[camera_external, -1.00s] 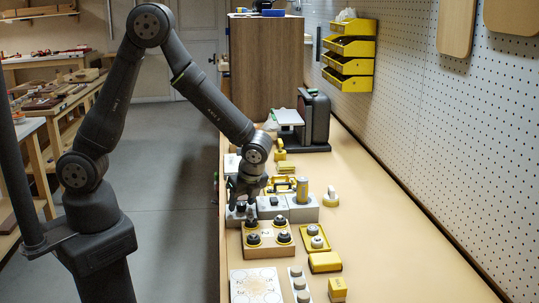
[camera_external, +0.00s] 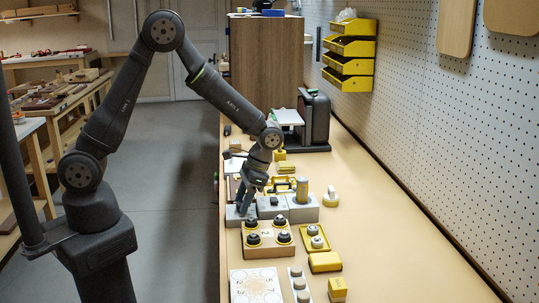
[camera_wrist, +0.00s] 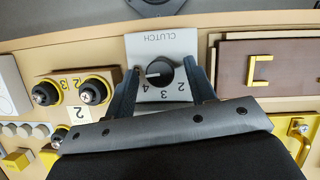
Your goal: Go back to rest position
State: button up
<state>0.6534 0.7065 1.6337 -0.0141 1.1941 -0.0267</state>
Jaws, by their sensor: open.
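My gripper (camera_external: 245,206) is low over the row of grey boxes on the bench, its fingers open and slanting down to the left. In the wrist view my gripper (camera_wrist: 162,88) has its two fingers apart, on either side of a black knob (camera_wrist: 159,71). The knob sits on a pale panel marked CLUTCH (camera_wrist: 164,43) with numbers around it, and its white pointer is towards the left of that picture. I cannot tell whether the fingers touch the panel; they appear clear of the knob.
A wooden block with several black knobs (camera_external: 268,248) stands in front of the grey boxes. A brown panel with a yellow handle (camera_wrist: 262,70) lies beside the clutch panel. The bench's right side is free.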

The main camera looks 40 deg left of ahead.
jog(key=shift+n, duration=0.6)
dwell(1.1)
